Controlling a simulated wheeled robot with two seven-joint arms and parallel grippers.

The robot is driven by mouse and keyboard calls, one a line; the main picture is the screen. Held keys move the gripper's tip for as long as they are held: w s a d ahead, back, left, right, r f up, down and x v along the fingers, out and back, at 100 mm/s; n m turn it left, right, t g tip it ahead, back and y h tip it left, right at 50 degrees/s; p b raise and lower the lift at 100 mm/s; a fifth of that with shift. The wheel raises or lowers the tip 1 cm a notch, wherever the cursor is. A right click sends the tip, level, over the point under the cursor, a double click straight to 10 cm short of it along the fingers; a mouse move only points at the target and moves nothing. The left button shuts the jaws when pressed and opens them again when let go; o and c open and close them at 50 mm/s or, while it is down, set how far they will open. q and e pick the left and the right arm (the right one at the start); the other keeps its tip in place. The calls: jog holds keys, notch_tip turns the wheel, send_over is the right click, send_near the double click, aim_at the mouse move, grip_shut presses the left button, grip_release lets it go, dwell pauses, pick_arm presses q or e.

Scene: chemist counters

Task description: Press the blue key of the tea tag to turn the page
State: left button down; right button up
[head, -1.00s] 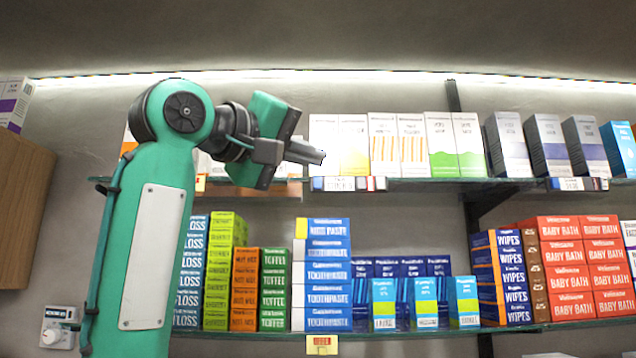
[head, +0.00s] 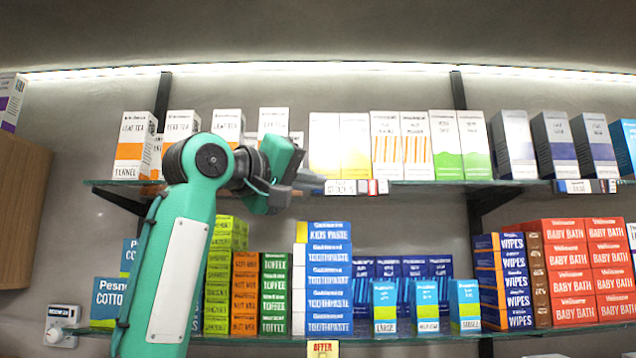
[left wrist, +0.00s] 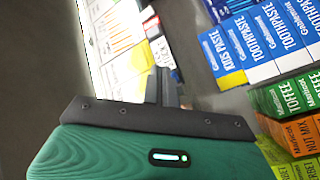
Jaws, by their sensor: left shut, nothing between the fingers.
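My left gripper (head: 316,179) is shut and empty. Its fingertips are at the front edge of the upper glass shelf, just left of an electronic tag (head: 342,187). Whether the fingertips touch the tag I cannot tell. A similar tag (head: 575,186) hangs farther right. White and orange leaf tea boxes (head: 134,146) stand at the upper shelf's left. My right gripper is not in view.
White, yellow and green boxes (head: 355,148) stand close behind the tag on the upper shelf. Toothpaste boxes (head: 328,272) are stacked on the lower shelf below my gripper. A yellow offer label (head: 322,348) hangs at the lower shelf edge. Space in front of the shelves looks clear.

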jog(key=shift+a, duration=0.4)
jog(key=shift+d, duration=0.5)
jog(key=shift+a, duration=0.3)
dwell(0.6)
pick_arm(q)
jog(key=shift+w, duration=0.15)
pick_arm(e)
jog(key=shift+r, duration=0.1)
pick_arm(q)
jog(key=shift+w, duration=0.25)
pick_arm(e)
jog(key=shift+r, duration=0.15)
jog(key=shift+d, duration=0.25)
